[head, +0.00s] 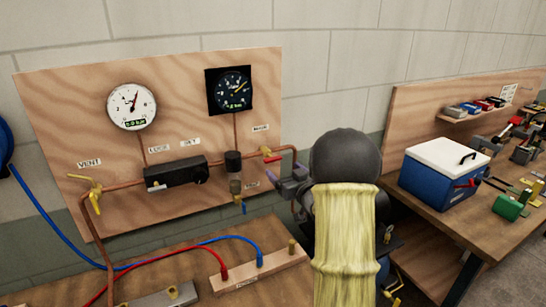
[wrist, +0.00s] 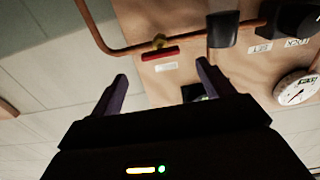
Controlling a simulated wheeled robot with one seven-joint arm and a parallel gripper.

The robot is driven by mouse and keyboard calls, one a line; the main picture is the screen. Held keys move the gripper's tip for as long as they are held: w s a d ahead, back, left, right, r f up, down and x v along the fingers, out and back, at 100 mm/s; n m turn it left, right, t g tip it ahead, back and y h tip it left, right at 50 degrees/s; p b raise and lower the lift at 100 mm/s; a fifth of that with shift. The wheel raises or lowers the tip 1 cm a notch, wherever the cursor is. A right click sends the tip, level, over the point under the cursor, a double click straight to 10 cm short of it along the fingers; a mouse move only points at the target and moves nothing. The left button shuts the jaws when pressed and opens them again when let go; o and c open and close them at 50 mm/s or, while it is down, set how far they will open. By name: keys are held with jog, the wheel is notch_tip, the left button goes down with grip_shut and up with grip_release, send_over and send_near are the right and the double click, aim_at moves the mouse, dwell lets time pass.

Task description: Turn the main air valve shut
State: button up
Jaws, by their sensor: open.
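The main air valve, with a red handle (head: 269,156), sits on the copper pipe at the right end of the wooden panel. In the wrist view its red handle (wrist: 161,54) lies roughly along the pipe, in front of a brass body (wrist: 159,41). My gripper (head: 284,184) is just below and right of the valve in the head view, partly hidden by my arm. In the wrist view my gripper (wrist: 162,72) has its two dark fingers spread apart and empty. The red handle is ahead of the gap between them, with no visible contact.
The panel (head: 125,190) also carries a white gauge (head: 131,107), a black gauge (head: 230,90), a dark regulator block (head: 176,174) and a yellow vent valve (head: 92,190). Red and blue hoses cross the bench below. A blue cooler (head: 432,185) stands on the right bench.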

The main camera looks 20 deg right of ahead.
aim_at(274, 161)
jog(key=w+p, duration=0.2)
jog(key=w, duration=0.6)
jog(key=shift+w+a, duration=0.15)
jog(key=shift+w, duration=0.15)
jog(key=c, duration=1)
